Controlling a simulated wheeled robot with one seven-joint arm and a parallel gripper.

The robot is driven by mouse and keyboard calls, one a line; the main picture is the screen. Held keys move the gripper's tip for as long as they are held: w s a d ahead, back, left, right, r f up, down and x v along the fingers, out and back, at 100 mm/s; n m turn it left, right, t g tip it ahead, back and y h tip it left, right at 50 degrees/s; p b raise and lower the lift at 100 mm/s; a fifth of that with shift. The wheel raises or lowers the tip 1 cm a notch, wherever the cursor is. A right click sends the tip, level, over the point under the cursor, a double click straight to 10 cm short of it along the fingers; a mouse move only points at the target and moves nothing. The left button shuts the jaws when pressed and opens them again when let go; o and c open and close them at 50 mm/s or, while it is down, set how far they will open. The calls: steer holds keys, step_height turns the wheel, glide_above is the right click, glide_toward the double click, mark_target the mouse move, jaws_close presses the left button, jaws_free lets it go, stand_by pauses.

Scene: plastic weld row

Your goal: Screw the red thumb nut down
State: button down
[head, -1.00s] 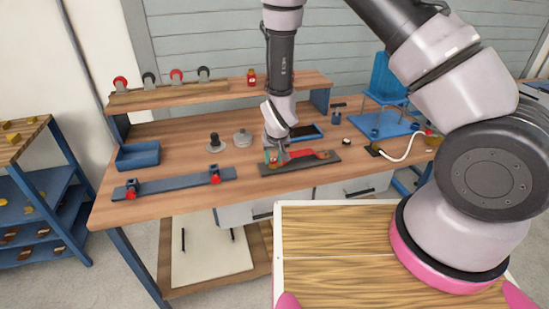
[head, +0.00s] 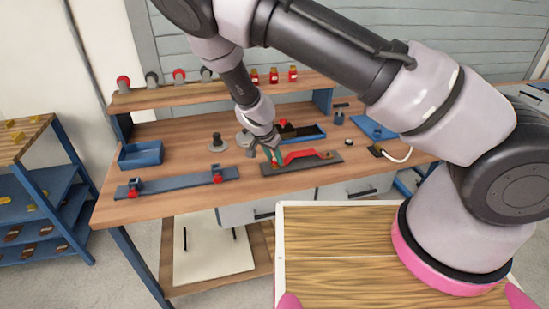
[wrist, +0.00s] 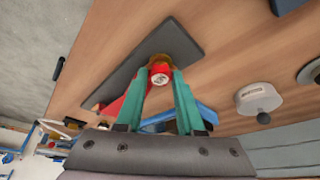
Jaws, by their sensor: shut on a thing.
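The red thumb nut (wrist: 160,73) shows in the wrist view as a small red round piece with a pale marked face. It sits at one end of a dark flat plate (wrist: 150,55), above a brownish round base. My gripper (wrist: 164,78) has its two teal fingers shut on the nut, one on each side. In the head view my gripper (head: 272,161) reaches down, tilted, to the left end of the dark plate (head: 327,165). A red bar (head: 305,154) lies along the plate. The nut is hard to make out there behind the fingers.
A dark rail (head: 200,180) with two red-knobbed clamps lies to the left. A blue bin (head: 139,155), grey round pieces (head: 217,142) and a blue-edged tray (head: 312,138) stand around. A shelf (head: 160,98) with rollers and red jars runs behind. The front table strip is clear.

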steer(key=c, duration=0.6)
jaws_free()
steer(key=shift+a, duration=0.15)
